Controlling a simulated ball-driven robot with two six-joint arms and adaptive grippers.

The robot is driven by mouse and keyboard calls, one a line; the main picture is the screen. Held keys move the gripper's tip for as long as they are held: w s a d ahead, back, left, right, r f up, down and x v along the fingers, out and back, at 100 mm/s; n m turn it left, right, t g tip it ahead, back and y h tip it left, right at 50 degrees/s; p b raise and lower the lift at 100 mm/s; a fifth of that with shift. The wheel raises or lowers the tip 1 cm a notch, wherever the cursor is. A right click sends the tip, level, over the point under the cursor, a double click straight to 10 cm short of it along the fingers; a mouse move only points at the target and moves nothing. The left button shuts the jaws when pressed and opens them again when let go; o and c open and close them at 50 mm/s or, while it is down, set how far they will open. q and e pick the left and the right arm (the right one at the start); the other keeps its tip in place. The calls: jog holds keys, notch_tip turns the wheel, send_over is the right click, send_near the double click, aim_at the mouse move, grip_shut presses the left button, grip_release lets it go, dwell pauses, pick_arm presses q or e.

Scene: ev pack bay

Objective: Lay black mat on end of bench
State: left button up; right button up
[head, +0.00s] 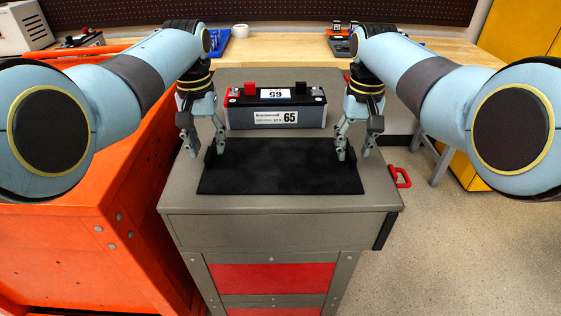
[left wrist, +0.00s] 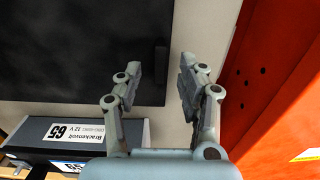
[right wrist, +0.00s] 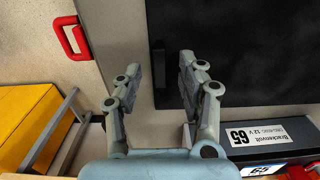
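The black mat (head: 285,172) lies flat on the near part of a grey cabinet top (head: 185,190). A small upright tab stands at each side edge. It also shows in the left wrist view (left wrist: 70,50) and the right wrist view (right wrist: 250,50). My left gripper (head: 205,148) is open and empty at the mat's left edge, its fingers on either side of the edge and tab. My right gripper (head: 355,153) is open and empty at the right edge in the same way. The wooden bench (head: 290,48) runs along the back wall.
A black and grey battery (head: 275,118) stands just behind the mat. An orange cart (head: 70,240) is close on the left. A red handle (head: 402,177) juts from the cabinet's right side. The bench carries a white mug (head: 240,31) and blue trays; floor is open at right.

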pick_arm(q)
jog(key=shift+f, duration=0.9)
pick_arm(e)
jog(key=shift+f, duration=0.9)
pick_arm(q)
grip_shut()
pick_arm(e)
grip_shut()
